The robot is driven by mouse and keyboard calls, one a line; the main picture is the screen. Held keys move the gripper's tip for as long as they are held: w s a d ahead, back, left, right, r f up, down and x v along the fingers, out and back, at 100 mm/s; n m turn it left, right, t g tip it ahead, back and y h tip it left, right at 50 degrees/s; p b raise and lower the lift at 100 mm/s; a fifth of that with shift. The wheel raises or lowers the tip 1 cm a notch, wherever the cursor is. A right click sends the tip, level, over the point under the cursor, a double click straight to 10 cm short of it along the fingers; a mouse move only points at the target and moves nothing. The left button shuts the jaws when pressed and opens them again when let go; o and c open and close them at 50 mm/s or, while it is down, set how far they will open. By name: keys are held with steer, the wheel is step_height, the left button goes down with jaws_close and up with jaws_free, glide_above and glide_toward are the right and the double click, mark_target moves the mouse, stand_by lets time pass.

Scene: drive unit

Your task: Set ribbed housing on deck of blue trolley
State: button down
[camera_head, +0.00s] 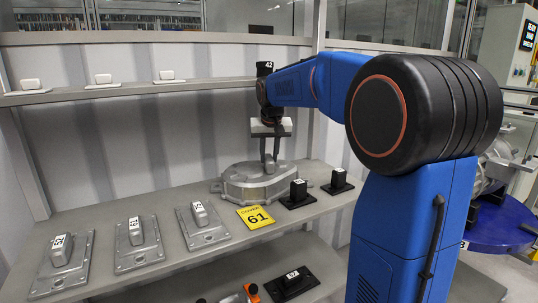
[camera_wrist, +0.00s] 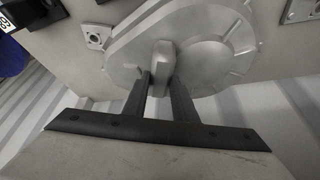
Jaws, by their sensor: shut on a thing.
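The ribbed housing (camera_head: 252,186), a grey cast part with a rounded outline, sits on the middle shelf near its right part. The wrist view shows its ribbed face (camera_wrist: 205,55) and a raised grip in its centre. My gripper (camera_head: 269,163) reaches down over it and is shut on that grip; in the wrist view the two dark fingers (camera_wrist: 161,80) stand either side of it. The housing appears to rest on the shelf; any gap below is not clear. A blue round deck (camera_head: 497,232), which looks like the blue trolley, stands at the right edge, partly cut off.
A yellow sign marked 61 (camera_head: 255,217) lies before the housing. Two black blocks (camera_head: 298,194) (camera_head: 338,182) stand to its right, and grey handled plates (camera_head: 203,226) to its left. A grey metal assembly (camera_head: 497,170) appears above the blue deck. An upper shelf (camera_head: 130,88) runs behind.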

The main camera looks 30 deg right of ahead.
steer(key=shift+r, duration=0.15)
steer(key=c, duration=1.4)
jaws_free()
steer(key=shift+c, duration=0.2)
steer(key=shift+s, duration=0.1)
steer(key=v, duration=1.1)
steer(key=shift+s+r, duration=0.2)
steer(key=shift+r, duration=0.15)
